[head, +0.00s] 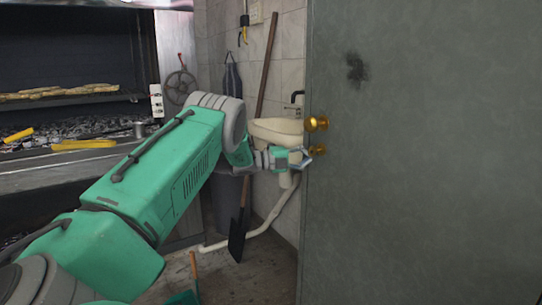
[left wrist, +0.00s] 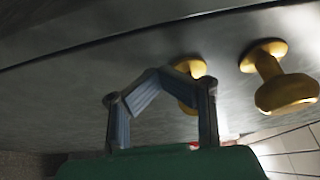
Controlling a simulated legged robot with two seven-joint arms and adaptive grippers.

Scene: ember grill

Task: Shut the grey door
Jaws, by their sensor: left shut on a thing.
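The grey door (head: 420,160) fills the right of the head view, its free edge upright near the middle; it spans the left wrist view (left wrist: 60,90). Two brass knobs sit near that edge, an upper one (head: 316,123) and a smaller lower one (head: 318,150). My left gripper (head: 303,157) reaches the door's edge at the lower knob. In the left wrist view my left gripper's fingers (left wrist: 152,80) close in an arch against the lower knob (left wrist: 192,70), which they partly hide. The upper knob (left wrist: 275,80) stands clear to the right. My right gripper is out of view.
A sink (head: 276,130) and a shovel (head: 238,235) stand by the tiled wall behind my left gripper. A grill with coals (head: 75,131) and skewers (head: 60,91) lies left. A grey bin (head: 226,190) is partly hidden by my left arm.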

